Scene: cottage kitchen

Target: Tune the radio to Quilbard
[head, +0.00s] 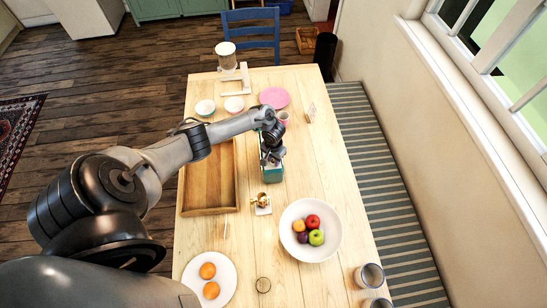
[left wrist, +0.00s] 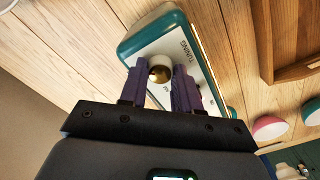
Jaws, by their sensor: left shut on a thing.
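The radio (head: 273,172) is a small teal box on the wooden table, partly hidden under my left gripper in the head view. In the left wrist view the radio (left wrist: 134,44) shows a pale top face with the word TUNING and a round brass-coloured knob. My left gripper (left wrist: 160,80) points down at this face, its two dark fingers on either side of the knob and shut on it. It also shows in the head view (head: 270,157). The station the dial points to cannot be read. My right gripper is not in view.
A wooden tray (head: 236,186) lies left of the radio. A small brass item (head: 262,201) and a white fruit bowl (head: 332,245) stand nearer. Bowls, a pink plate (head: 274,98) and a dispenser (head: 227,60) stand beyond. A plate of oranges (head: 226,262) is at the front.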

